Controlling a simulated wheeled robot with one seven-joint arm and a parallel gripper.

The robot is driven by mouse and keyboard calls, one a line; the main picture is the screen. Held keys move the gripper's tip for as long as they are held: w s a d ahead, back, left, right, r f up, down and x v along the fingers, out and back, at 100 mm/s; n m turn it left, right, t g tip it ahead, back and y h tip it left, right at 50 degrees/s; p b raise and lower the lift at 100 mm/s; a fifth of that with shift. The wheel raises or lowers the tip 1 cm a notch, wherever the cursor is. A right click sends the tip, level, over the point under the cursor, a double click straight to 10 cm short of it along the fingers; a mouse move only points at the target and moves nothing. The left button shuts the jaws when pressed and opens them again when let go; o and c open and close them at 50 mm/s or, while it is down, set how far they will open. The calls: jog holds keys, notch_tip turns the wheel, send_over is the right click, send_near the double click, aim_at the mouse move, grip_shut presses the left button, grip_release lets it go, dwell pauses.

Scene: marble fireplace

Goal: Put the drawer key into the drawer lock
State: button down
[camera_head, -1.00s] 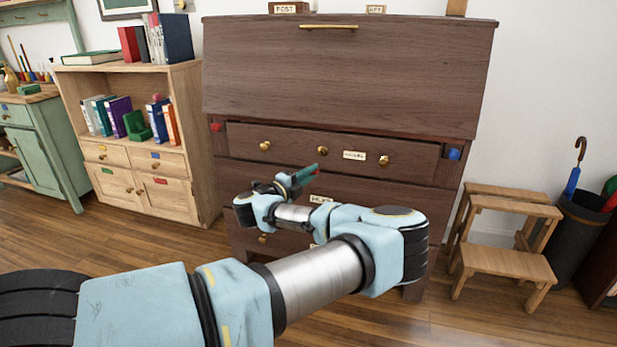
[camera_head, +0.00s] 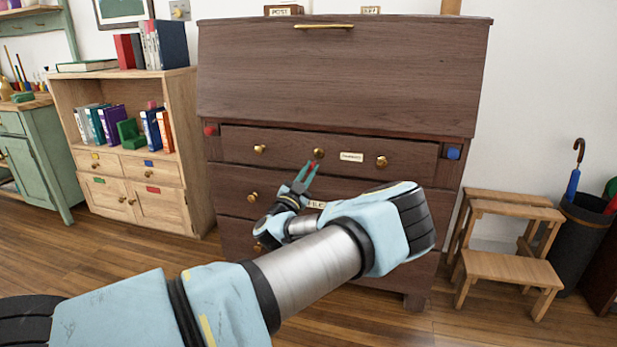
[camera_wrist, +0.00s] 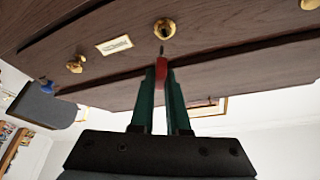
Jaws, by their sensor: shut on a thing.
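My gripper (camera_head: 306,174) is shut on the drawer key (camera_wrist: 161,68), which shows a red head between the green fingers in the wrist view. A short thin dark tip of the key points at the brass drawer lock (camera_wrist: 164,28). A small gap seems to lie between the tip and the lock, though contact is hard to judge. In the head view the lock (camera_head: 319,153) sits in the middle of the top drawer (camera_head: 285,144), just above my fingertips. The key is barely visible there as a red spot.
A labelled plate (camera_head: 351,157) and brass knobs (camera_head: 260,149) sit on the drawer front. The closed desk front (camera_head: 340,75) is above. A bookcase (camera_head: 180,90) stands left, a wooden step stool (camera_head: 508,255) and an umbrella stand (camera_head: 580,240) right.

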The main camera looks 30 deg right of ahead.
jog(key=n+t, duration=0.1)
jog(key=n, duration=0.1)
jog(key=n+t+y, duration=0.1)
jog(key=n, duration=0.1)
jog(key=n+t+y, duration=0.1)
jog(key=n, duration=0.2)
jog(key=shift+w+r, duration=0.25)
jog(key=shift+w, duration=0.05)
jog(key=shift+d+f+n, duration=0.15)
jog(key=shift+d+n, duration=0.05)
jog(key=shift+n, duration=0.1)
jog(key=shift+w+d+b, duration=0.8)
jog(key=shift+w+d, duration=0.35)
jog(key=shift+w, duration=0.15)
jog(key=shift+w+d+b, duration=0.55)
jog(key=shift+b, duration=0.2)
dwell(1.5)
dwell(0.3)
